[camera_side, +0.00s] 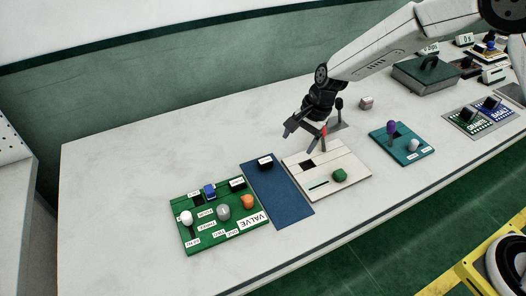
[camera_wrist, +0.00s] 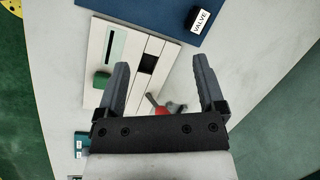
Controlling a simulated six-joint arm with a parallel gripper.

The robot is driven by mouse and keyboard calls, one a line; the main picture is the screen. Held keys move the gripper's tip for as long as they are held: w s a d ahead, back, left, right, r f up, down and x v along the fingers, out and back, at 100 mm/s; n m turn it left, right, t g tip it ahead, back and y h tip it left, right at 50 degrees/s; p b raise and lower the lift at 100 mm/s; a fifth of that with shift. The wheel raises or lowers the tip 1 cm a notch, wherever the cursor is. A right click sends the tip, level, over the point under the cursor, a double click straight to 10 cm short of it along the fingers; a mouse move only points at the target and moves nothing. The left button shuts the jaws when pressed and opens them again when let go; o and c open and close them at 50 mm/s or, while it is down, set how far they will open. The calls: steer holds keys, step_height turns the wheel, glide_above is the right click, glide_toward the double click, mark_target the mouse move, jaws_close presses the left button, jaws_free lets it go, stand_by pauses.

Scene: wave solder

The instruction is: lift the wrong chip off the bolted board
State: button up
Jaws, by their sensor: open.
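My gripper (camera_side: 303,130) is open and empty above the back edge of the cream board (camera_side: 348,161). In the wrist view my gripper (camera_wrist: 160,66) has its fingers spread over that board (camera_wrist: 125,58), which has a dark square recess (camera_wrist: 148,63), a slot and a green block (camera_wrist: 102,80). A red-tipped thing (camera_wrist: 157,108) shows between the fingers, apart from them. A black block labelled VALVE (camera_wrist: 199,19) lies on the blue mat (camera_wrist: 150,8). The green board (camera_side: 202,250) with a VALVE label carries a blue block (camera_side: 210,190) and several knobs. I cannot tell which chip is wrong.
A teal board (camera_side: 408,158) with a purple knob stands right of the cream board. A small grey block (camera_side: 366,103) lies behind. A dark green lidded box (camera_side: 425,78) and two labelled boards are farther right. The table's left end is clear.

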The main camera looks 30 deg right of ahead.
mark_target(237, 181)
steer(key=w+a+f+m+y, duration=0.1)
steer(key=w+a+f+m, duration=0.1)
steer(key=a, duration=0.3)
steer(key=w+a+f+m+g+y, duration=0.1)
steer(key=w+a+f+m, duration=0.2)
steer(key=a+f+m, duration=0.1)
steer(key=shift+w+a+f+y, duration=0.3)
steer(key=shift+a+f, duration=0.2)
steer(key=shift+a, duration=0.7)
steer(key=shift+x, duration=1.3)
steer(key=shift+s+x, duration=0.2)
steer(key=shift+x, duration=2.35)
jaws_close()
